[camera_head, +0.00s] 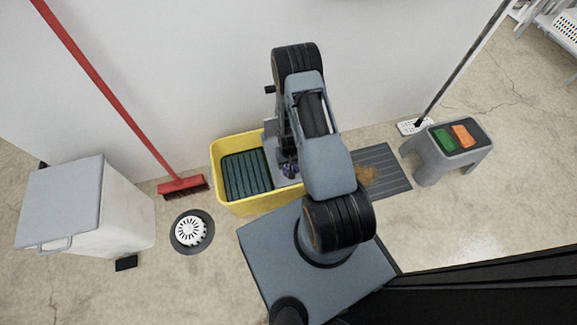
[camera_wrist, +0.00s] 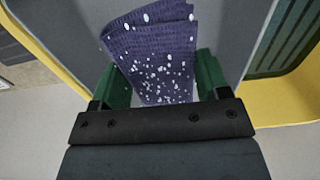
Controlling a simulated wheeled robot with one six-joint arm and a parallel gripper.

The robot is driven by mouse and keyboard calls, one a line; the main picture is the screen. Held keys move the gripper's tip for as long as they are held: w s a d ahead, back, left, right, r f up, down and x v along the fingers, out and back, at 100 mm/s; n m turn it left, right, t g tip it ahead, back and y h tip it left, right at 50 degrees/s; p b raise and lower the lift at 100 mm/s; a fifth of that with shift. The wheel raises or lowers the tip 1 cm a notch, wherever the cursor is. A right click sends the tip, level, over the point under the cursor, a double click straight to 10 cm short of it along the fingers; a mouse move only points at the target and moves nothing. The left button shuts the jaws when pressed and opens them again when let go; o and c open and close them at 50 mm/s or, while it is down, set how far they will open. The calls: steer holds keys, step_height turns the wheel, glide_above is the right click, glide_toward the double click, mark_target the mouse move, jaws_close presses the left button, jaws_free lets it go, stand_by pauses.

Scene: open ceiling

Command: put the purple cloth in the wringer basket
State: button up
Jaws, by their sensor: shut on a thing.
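The purple cloth (camera_wrist: 160,45) is folded and speckled with white spots. My gripper (camera_wrist: 162,75) is shut on it, with a green finger on each side. The cloth is over the grey part of the yellow bucket (camera_head: 217,162), to the right of the dark green ribbed wringer basket (camera_head: 247,175). The basket (camera_wrist: 283,45) also shows at the upper right of the wrist view, apart from the cloth.
A red broom (camera_head: 182,186) leans on the wall at left, near a white bin with a grey lid (camera_head: 62,200) and a round floor drain (camera_head: 191,231). A stained grey mat (camera_head: 395,178) and a grey stool (camera_head: 430,165) with green and orange items are at right.

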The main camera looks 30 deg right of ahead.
steer(key=shift+w+d+f+b, duration=0.25)
steer(key=shift+w+f+b, duration=0.15)
steer(key=shift+w+f, duration=0.35)
step_height(320, 180, down, 3)
steer(key=shift+s+f+b, duration=0.1)
steer(key=shift+f+b, duration=0.1)
steer(key=shift+b, duration=0.75)
steer(key=shift+r, duration=0.1)
steer(key=o, duration=0.4)
steer(key=shift+f, duration=0.2)
steer(key=o, duration=0.4)
steer(key=shift+o, duration=0.2)
steer(key=shift+r, duration=0.1)
step_height(320, 180, up, 12)
steer(key=p, duration=0.5)
steer(key=shift+r, duration=0.1)
